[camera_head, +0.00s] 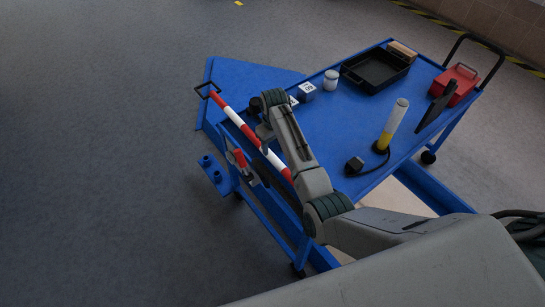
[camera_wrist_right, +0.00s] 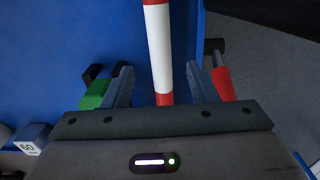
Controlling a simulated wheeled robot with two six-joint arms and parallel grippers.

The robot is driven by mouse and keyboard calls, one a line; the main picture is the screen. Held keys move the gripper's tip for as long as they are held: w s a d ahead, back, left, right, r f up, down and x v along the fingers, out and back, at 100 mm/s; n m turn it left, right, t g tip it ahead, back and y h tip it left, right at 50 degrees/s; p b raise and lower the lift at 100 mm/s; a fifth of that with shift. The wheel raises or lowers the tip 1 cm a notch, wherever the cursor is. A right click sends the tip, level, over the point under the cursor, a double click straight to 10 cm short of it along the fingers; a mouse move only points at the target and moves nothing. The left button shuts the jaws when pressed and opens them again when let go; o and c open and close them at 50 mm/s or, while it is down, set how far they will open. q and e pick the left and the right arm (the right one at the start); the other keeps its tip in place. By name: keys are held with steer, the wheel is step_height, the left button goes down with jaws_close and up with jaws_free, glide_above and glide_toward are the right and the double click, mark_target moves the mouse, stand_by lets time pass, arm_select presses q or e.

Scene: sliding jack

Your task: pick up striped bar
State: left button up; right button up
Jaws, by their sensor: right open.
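The striped bar (camera_head: 236,121), red and white with a dark square loop at its far end, slants along the left side of the blue cart. Part of it is hidden behind my right arm. My right gripper (camera_head: 262,133) is over the bar's middle. In the right wrist view the bar (camera_wrist_right: 158,45) runs between the two spread fingers of the gripper (camera_wrist_right: 161,88), with a gap on each side. The bar's near end goes out of sight behind the gripper body. My left gripper is in neither view.
The blue cart (camera_head: 345,117) holds a black tray (camera_head: 375,72), a white jar (camera_head: 330,80), a labelled cube (camera_head: 307,91), a yellow-white lamp (camera_head: 393,124) and a red box (camera_head: 458,84). A short red handle (camera_head: 240,158) sits beside the bar. Floor at left is clear.

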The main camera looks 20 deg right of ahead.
mark_target(273, 156)
steer(key=shift+f, duration=0.3)
steer(key=shift+w+f, duration=0.1)
steer(key=shift+f, duration=0.3)
step_height(273, 156, down, 4)
steer(key=shift+f+p, duration=0.25)
steer(key=shift+p, duration=0.05)
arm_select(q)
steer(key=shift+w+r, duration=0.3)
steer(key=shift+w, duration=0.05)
arm_select(e)
steer(key=shift+w, duration=0.1)
jaws_close()
